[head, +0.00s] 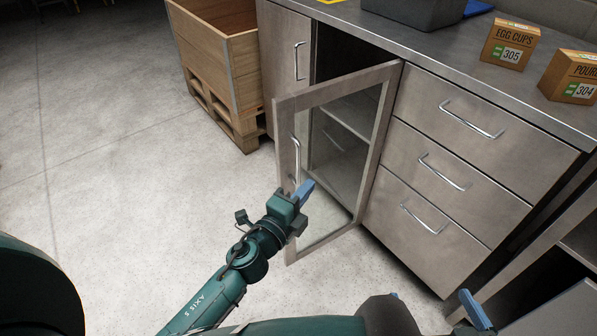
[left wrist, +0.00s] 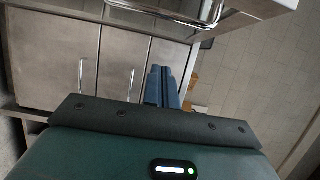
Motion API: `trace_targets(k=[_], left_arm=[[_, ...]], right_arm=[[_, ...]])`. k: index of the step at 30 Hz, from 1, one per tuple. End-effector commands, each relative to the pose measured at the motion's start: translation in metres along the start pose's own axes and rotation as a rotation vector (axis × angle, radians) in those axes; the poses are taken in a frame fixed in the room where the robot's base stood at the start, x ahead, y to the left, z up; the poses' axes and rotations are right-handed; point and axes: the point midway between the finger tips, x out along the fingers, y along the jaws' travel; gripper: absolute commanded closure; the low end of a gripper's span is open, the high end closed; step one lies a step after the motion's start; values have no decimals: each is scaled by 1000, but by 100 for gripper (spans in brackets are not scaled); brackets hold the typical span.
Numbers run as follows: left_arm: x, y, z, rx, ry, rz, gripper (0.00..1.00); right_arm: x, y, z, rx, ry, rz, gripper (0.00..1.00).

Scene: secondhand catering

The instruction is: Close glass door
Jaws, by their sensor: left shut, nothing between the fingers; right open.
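The glass door (head: 285,113) of the steel counter stands open. It is hinged on its right beside the drawers and swung out towards me, with a grey frame around a clear pane. Its upright bar handle (head: 296,158) is on the free left side. My left gripper (head: 304,192) is shut and empty, in front of the door near the lower end of the handle; I cannot tell whether it touches. Its blue fingers (left wrist: 161,86) are together in the left wrist view, where a metal bar handle (left wrist: 170,12) crosses the top. My right gripper (head: 434,298) is open, partly in view at the bottom edge.
A closed cupboard door (head: 285,45) is left of the opening, and several drawers (head: 455,125) are on its right. A wooden crate (head: 215,60) stands beside the counter. Boxes marked egg cups (head: 510,43) and pour (head: 572,77) stand on top. Floor to the left is clear.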

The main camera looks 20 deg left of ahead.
Motion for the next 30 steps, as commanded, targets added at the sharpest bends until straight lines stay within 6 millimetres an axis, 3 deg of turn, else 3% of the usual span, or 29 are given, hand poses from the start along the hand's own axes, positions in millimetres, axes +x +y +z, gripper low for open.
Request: trace_targets(k=[4,6,12,30], left_arm=[[32,-1,0,-1,-1,-1,100],[31,0,16,3,-2,1,100],[36,0,35,-1,-1,0,100],[36,1,45,1,9,1,100]], right_arm=[[-1,0,-1,3,1,1,0],[-1,0,-1,4,2,1,0],[-1,0,-1,4,2,1,0],[0,0,2,1,-2,1,0]])
